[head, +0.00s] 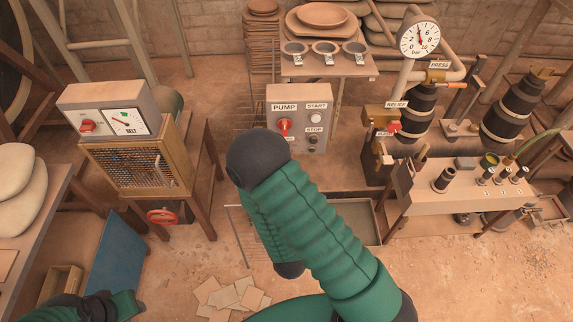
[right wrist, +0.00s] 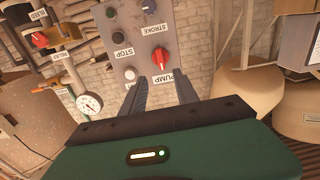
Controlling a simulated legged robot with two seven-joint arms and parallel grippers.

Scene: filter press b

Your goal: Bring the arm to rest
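My right arm (head: 310,225), in green sleeving, rises from the bottom right to the middle of the head view, and its dark rounded end covers the lower left of the grey pump panel (head: 297,97). My right gripper is hidden there. In the right wrist view my right gripper (right wrist: 160,88) is open, with its two dark fingers apart and nothing between them. The red pump knob (right wrist: 163,59) appears just beyond the fingertips; contact cannot be told. It also shows in the head view (head: 284,127). My left arm (head: 122,304) shows at the bottom left; its gripper is out of view.
A belt control box (head: 110,110) on a mesh cabinet (head: 140,165) stands at the left. Loose tiles (head: 233,297) lie on the floor. The lower right floor is mostly clear.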

